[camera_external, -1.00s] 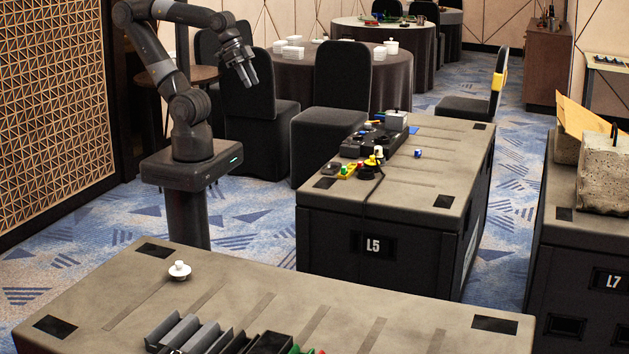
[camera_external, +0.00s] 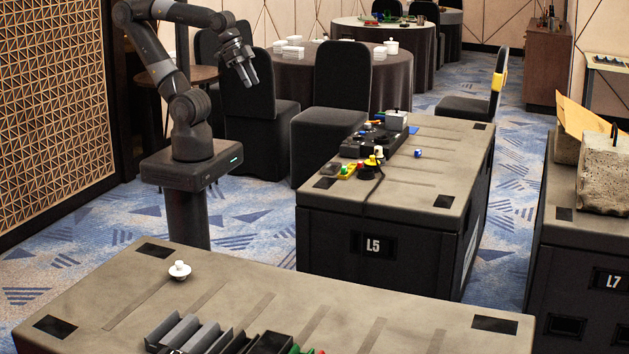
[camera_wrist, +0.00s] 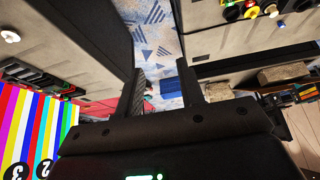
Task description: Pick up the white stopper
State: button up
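The white stopper (camera_external: 180,270) stands on the near grey case top, close to its far left corner. It has a wide round flange and a small knob on top. A small white round thing at the upper left edge of the wrist view (camera_wrist: 10,36) looks like the same stopper. My gripper (camera_external: 249,82) is raised high, well above and beyond the near case, apart from the stopper. In the wrist view my gripper (camera_wrist: 161,68) has its two fingers spread with floor visible between them, and nothing is held.
Grey and black holders (camera_external: 205,335) lie at the near case's (camera_external: 350,310) front edge. The L5 case (camera_external: 450,165) carries a black device and small coloured parts. A concrete block (camera_external: 604,175) stands at right. The case top around the stopper is clear.

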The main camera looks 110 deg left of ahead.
jog(key=shift+o, duration=0.5)
jog(key=shift+o, duration=0.7)
jog(key=shift+w, duration=0.1)
